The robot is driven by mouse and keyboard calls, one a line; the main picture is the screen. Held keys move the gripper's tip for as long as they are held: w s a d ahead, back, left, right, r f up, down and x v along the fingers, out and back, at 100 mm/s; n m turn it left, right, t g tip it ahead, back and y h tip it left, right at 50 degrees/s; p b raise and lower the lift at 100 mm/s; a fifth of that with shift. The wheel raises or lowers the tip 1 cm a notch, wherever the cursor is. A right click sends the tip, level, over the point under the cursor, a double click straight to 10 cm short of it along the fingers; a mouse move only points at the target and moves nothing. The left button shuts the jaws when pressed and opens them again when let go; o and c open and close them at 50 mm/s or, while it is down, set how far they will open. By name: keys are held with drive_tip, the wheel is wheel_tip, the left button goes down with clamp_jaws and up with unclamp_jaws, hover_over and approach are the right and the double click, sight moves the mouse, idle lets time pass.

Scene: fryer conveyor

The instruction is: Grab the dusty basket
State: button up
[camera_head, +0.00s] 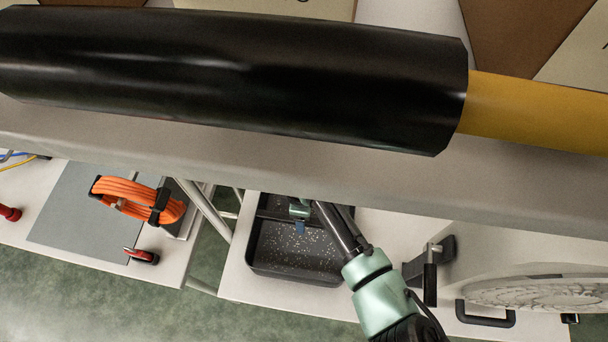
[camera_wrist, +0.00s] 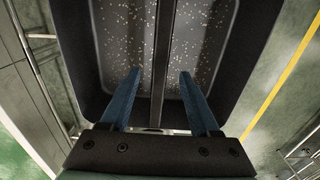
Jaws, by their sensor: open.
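The dusty basket (camera_head: 292,263) is a dark grey tray with pale specks scattered over its floor. It sits on a light table below the middle of the head view. It also fills the upper part of the wrist view (camera_wrist: 120,42), with a dark bar (camera_wrist: 161,50) running down its middle. My gripper (camera_head: 300,228) is over the basket's upper part in the head view. In the wrist view my gripper (camera_wrist: 160,73) has its two blue fingers apart, one on each side of the bar, with gaps visible. Contact with the bar cannot be told.
A large black cylinder (camera_head: 230,80) with a yellow end (camera_head: 535,110) crosses the head view above a grey beam (camera_head: 330,165). An orange cable coil (camera_head: 140,198) and a red-black tool (camera_head: 141,256) are left. A round grey disc (camera_head: 545,292) and a black handle (camera_head: 485,316) are right.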

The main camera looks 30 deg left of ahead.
wheel_tip(320, 180, down, 4)
drive_tip(key=b, duration=0.3)
drive_tip(key=shift+d+r, duration=0.1)
drive_tip(key=shift+r, duration=0.1)
drive_tip(key=shift+c, duration=0.3)
clamp_jaws()
idle(0.8)
